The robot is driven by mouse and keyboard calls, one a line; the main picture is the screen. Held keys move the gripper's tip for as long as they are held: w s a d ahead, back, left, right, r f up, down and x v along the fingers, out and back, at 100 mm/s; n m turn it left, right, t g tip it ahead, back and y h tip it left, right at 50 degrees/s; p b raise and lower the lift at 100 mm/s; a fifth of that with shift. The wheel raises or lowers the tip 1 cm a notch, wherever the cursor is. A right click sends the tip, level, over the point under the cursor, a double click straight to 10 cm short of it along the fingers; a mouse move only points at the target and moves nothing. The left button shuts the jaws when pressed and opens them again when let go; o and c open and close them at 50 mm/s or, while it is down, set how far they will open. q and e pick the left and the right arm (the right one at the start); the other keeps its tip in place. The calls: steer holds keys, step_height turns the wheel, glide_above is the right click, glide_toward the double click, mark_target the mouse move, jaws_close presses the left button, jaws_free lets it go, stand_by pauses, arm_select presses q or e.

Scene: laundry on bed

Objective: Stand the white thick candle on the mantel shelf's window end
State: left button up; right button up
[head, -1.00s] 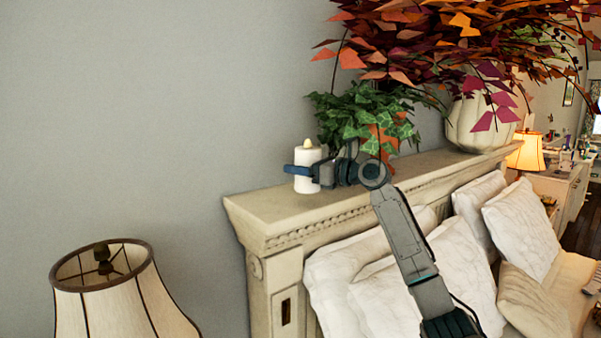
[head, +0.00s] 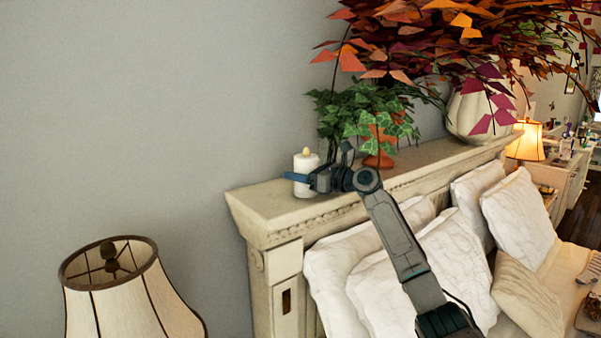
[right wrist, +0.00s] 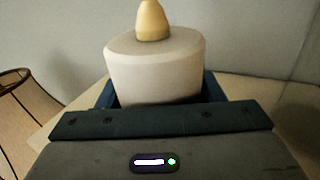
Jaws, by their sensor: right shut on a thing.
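The white thick candle (head: 306,161) with a yellow flame-shaped tip stands upright at the left end of the cream mantel shelf (head: 262,205). In the right wrist view the candle (right wrist: 155,65) fills the space between the fingers. My right gripper (head: 300,178) is shut on the candle from the right side, low on its body. In the head view the candle's base appears to be on or just above the shelf top; I cannot tell if it touches. My left gripper is not in view.
An ivy plant in a terracotta pot (head: 379,158) stands right of the candle. A white vase (head: 468,115) of autumn leaves is farther along. A lampshade (head: 125,295) is at lower left. Pillows (head: 455,260) lie below the shelf. The shelf's left end is clear.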

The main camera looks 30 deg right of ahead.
steer(key=o, duration=1.1)
steer(key=shift+c, duration=0.2)
steer(key=shift+s+d, duration=0.1)
steer(key=shift+s+d+f+b, duration=0.1)
steer(key=shift+s+d+b, duration=0.1)
steer(key=shift+s+b, duration=0.15)
steer(key=b+v, duration=0.5)
steer(key=v, duration=0.6)
steer(key=shift+b, duration=0.35)
